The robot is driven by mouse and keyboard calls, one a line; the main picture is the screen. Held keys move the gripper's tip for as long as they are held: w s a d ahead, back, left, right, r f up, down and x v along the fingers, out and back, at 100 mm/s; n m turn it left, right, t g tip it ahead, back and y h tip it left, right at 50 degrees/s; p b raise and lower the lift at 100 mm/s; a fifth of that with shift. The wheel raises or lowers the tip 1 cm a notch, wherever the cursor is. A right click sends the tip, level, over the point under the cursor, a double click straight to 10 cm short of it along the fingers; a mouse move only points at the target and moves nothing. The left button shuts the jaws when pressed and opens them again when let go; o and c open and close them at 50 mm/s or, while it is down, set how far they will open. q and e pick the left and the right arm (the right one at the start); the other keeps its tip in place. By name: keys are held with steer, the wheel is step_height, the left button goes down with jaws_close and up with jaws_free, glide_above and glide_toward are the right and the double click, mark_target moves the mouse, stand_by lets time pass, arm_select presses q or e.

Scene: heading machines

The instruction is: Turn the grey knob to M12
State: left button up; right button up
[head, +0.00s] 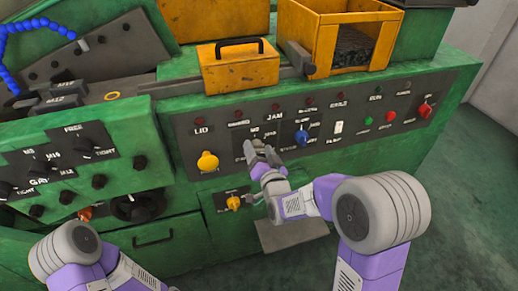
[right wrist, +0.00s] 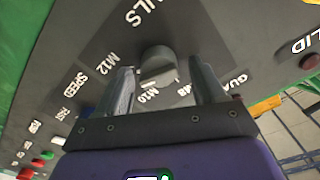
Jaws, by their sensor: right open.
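The grey knob (right wrist: 158,62) shows in the right wrist view on the dark panel, with M12 printed to its left, M10 just below it and M8 to its lower right. Its pointing mark is not clear. My right gripper (right wrist: 163,72) is open, one finger on each side of the knob with gaps between; I cannot tell whether the fingertips reach past its face. In the head view my right gripper (head: 262,153) is at the panel and largely hides the knob. My left arm shows at the lower left, but its gripper is out of view.
A blue knob (head: 301,137) sits just right of my right gripper, and a yellow knob (head: 208,161) to its left. A red switch (head: 425,110) is at the panel's right. A yellow box (head: 238,66) and an open yellow bin (head: 298,38) stand above. Floor is clear at right.

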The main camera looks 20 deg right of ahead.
steer(key=s, duration=0.7)
steer(key=shift+d+b, duration=0.15)
steer(key=shift+b, duration=0.25)
